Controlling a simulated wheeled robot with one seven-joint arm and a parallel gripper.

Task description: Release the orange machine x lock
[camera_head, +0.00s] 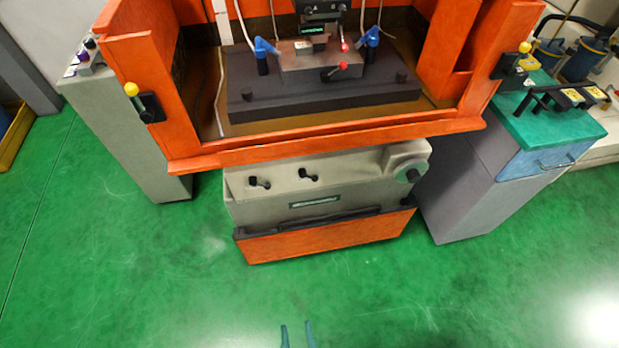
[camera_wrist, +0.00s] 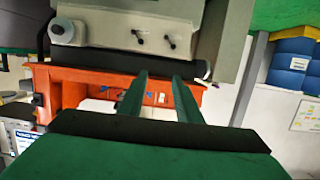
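The orange machine (camera_head: 330,145) stands ahead of me, with a beige front panel (camera_head: 330,190) below its tank. Two small black lock levers sit on this panel, a left one (camera_head: 259,183) and a right one (camera_head: 308,175). I cannot read which one is the x lock. In the wrist view, turned upside down, the two levers (camera_wrist: 137,34) (camera_wrist: 170,41) show beyond my fingers. My gripper (camera_head: 297,334) is open and empty, low in front of the machine, with its green fingers apart (camera_wrist: 160,76) and clear of the levers.
A handwheel (camera_head: 408,175) is at the panel's right end. An orange base skirt (camera_head: 325,237) juts out below the panel. A grey cabinet with a green top (camera_head: 555,120) stands close on the right. The green floor (camera_head: 150,270) in front is clear.

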